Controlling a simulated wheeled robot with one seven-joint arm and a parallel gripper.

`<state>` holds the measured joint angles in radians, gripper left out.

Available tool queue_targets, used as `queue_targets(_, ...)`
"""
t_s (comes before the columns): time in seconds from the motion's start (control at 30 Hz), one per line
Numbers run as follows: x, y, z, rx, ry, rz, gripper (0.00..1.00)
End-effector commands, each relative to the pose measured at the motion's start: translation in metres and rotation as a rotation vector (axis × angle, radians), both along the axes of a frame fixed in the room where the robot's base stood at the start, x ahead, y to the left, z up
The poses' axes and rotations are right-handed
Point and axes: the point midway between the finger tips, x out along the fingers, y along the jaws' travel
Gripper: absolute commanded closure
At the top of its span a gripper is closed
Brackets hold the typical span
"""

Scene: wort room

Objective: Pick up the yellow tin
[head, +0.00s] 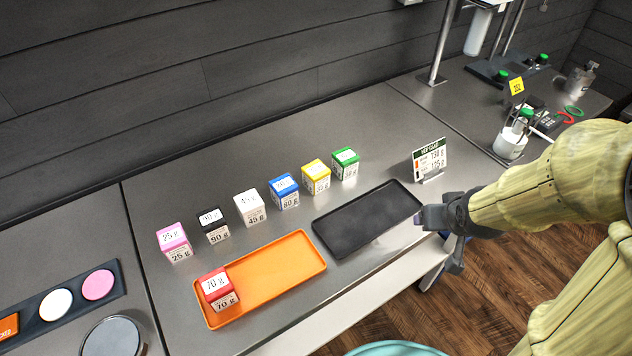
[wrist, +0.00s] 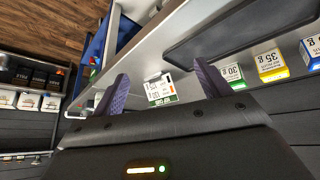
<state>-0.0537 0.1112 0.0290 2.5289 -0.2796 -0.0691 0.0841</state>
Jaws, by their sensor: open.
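The yellow tin (head: 316,177) is a small cube-like box with a yellow top and a white label, standing upright on the steel counter between the blue and green tins. It also shows in the wrist view (wrist: 271,66) at the right, its label reading 35 g. My gripper (head: 447,240) is beyond the black tray's right end, near the counter's front edge, well apart from the yellow tin. In the wrist view its two fingers (wrist: 162,88) are spread with nothing between them; the small sign shows beyond the gap.
Blue (head: 284,192) and green (head: 345,163) tins flank the yellow tin closely. White, black and pink tins continue the row leftward. A black tray (head: 367,218) lies in front, empty. An orange tray (head: 275,272) holds a red tin (head: 219,290). A sign (head: 429,158) stands right.

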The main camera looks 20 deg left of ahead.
Motion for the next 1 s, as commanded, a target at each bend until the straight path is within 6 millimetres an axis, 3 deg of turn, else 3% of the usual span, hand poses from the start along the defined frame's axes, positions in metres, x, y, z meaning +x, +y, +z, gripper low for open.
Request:
queue_targets(0.03, 0.013, 0.015, -0.011, 0.012, -0.057, 0.067, 0.24)
queue_targets(0.2, 0.045, 0.08, -0.017, 0.115, -0.259, 0.313, 0.24)
queue_targets(0.4, 0.044, 0.159, -0.016, 0.315, -0.418, 0.582, 0.24)
queue_targets(0.5, 0.037, 0.181, -0.012, 0.391, -0.453, 0.661, 0.24)
queue_targets(0.6, 0.033, 0.19, -0.009, 0.424, -0.467, 0.694, 0.24)
queue_targets(1.0, 0.036, 0.194, -0.01, 0.427, -0.47, 0.697, 0.24)
